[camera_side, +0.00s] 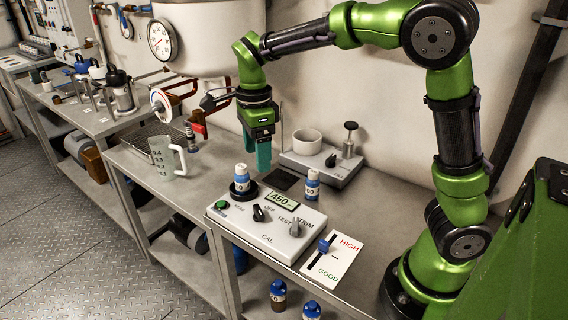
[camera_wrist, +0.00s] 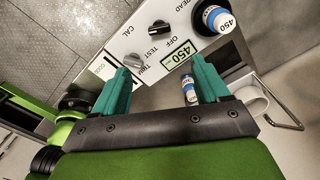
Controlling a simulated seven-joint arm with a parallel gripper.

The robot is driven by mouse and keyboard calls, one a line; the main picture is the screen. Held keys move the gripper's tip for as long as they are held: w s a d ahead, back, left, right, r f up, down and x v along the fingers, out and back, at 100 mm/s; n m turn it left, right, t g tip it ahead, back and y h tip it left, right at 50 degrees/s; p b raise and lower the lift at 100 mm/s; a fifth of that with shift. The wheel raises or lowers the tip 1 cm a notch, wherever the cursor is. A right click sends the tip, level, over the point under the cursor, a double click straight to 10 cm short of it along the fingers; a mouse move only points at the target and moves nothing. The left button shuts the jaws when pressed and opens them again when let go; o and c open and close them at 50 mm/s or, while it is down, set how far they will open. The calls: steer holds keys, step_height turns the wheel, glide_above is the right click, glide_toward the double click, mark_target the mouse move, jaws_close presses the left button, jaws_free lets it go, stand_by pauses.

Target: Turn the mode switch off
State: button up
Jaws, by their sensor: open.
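The mode switch is a black knob (camera_side: 258,213) on the face of a pale instrument box (camera_side: 225,222), among the READ, OFF and TEST labels. In the wrist view the knob (camera_wrist: 160,28) lies beyond the fingertips, clear of them. I cannot tell for sure which label it points to. My gripper (camera_side: 263,168) hangs with teal fingers downward, above and behind the box, touching nothing. In the wrist view my gripper (camera_wrist: 161,72) has its fingers spread with nothing gripped between them.
Another vial (camera_side: 312,185) stands behind. A grey trim knob (camera_side: 295,229) is right of the switch. A slider card (camera_side: 330,262) lies at right, a jug (camera_side: 166,158) at left.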

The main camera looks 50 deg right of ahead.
mark_target(259, 213)
step_height(259, 213, down, 16)
steer(key=shift+r, duration=0.15)
stand_by(0.3)
steer(key=c, duration=1.1)
steer(key=shift+o, duration=0.2)
